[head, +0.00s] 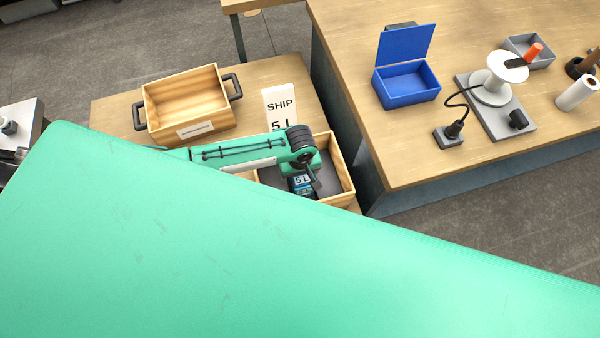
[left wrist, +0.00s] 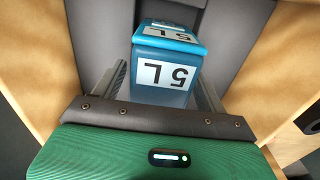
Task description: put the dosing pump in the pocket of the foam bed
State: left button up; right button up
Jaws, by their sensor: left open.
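The dosing pump (head: 301,181) is a blue block with white 5 L labels. It also shows in the left wrist view (left wrist: 165,72). It stands at the dark grey foam bed (head: 271,176) inside an open wooden crate. Grey foam (left wrist: 100,35) lies on both sides of it in the wrist view. My left gripper (left wrist: 162,80) is open, with one finger on each side of the pump. I cannot tell whether the fingers touch it, or how deep it sits in the pocket. My right gripper is out of view.
The wooden crate (head: 341,170) stands beside a SHIP 5 L card (head: 280,103). An empty wooden box with handles (head: 184,100) stands behind it to the left. The crate's near side is hidden.

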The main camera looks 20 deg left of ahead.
pick_arm(q)
notch_tip(320, 180, up, 11)
jog(key=shift+r, duration=0.5)
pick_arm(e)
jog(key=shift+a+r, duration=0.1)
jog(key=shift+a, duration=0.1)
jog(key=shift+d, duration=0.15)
